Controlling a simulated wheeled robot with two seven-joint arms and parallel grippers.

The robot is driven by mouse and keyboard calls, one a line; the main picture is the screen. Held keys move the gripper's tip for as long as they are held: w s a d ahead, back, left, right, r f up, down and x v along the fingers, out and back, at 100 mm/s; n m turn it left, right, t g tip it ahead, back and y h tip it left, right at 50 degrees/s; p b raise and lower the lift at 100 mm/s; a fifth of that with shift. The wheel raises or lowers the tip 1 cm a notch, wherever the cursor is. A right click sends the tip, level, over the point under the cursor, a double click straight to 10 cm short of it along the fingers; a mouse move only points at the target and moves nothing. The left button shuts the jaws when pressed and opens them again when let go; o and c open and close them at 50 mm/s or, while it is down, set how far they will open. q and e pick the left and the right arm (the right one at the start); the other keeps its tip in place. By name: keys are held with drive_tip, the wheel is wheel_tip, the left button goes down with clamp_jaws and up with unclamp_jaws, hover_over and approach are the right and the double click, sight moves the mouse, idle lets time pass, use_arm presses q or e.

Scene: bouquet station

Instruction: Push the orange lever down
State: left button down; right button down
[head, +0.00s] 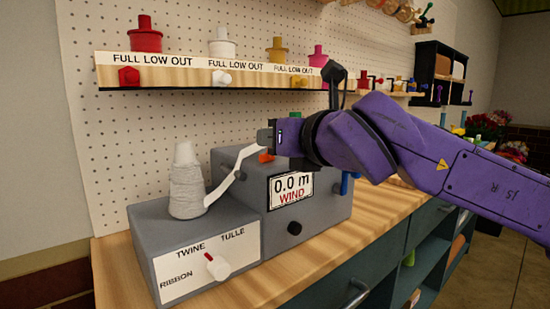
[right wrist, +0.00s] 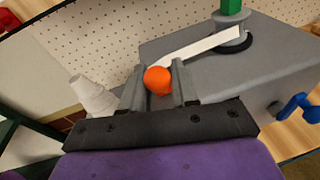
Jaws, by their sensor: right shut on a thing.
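The orange lever (head: 266,157) is on the grey winding machine (head: 330,208), its round orange end (right wrist: 157,80) clear in the right wrist view. My right gripper (head: 266,140) comes in from the right over the machine. In the right wrist view its two fingers (right wrist: 158,88) are shut on the lever's orange end, one on each side. The lever's lower part is hidden. The machine's display (head: 290,189) reads 0.0 m and WIND. My left gripper is not in view.
A white spool (head: 187,185) stands on the grey selector box (head: 160,235), left of the machine. A white strip (head: 225,186) runs toward the machine. A blue handle (right wrist: 292,107) juts from its side. A wooden shelf (head: 180,76) with colored knobs hangs above.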

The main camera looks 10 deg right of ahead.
drive_tip(key=shift+d+r, duration=0.1)
drive_tip(key=shift+r, duration=0.05)
idle(0.3)
drive_tip(key=c, duration=1)
unclamp_jaws()
drive_tip(key=shift+s, duration=0.25)
drive_tip(key=v, duration=1)
drive_tip(key=shift+d+b, duration=0.1)
drive_tip(key=shift+b, duration=0.25)
